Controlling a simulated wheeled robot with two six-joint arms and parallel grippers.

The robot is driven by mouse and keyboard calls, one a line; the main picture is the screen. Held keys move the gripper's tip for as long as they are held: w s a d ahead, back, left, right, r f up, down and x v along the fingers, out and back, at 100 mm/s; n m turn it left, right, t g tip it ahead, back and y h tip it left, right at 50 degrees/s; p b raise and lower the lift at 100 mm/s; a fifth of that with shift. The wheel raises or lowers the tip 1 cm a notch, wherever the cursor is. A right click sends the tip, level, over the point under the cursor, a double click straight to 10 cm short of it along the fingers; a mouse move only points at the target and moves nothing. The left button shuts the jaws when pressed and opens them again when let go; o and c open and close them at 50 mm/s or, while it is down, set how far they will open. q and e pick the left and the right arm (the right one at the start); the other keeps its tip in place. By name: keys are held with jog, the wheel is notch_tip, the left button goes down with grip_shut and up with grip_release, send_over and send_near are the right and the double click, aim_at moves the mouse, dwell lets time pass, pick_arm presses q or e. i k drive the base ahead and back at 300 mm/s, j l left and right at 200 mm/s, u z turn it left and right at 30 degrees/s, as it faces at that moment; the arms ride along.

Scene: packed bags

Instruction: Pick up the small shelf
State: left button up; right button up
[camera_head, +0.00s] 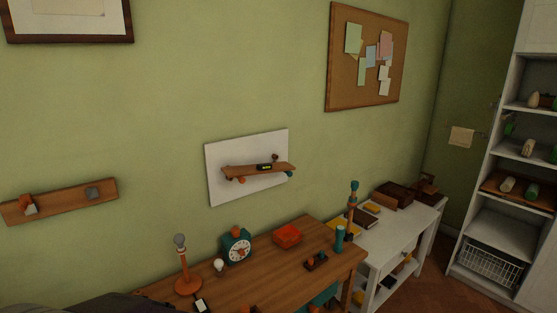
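A small wooden shelf (255,171) is in front of a white panel (222,188) on the green wall, above the wooden desk. I cannot tell which of the two the task names. Neither of my grippers is in view.
The desk (325,250) holds a teal clock (236,247), a red box (287,236), an orange lamp (187,279) and small items. A white side table (382,263) and tall white shelving (487,235) stand right. A corkboard (343,90) hangs above. Dark objects (85,304) fill the lower left.

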aim_at(259, 169)
jog(key=i+l+u, duration=0.1)
jog(key=i+l, duration=1.05)
jog(key=l, duration=0.15)
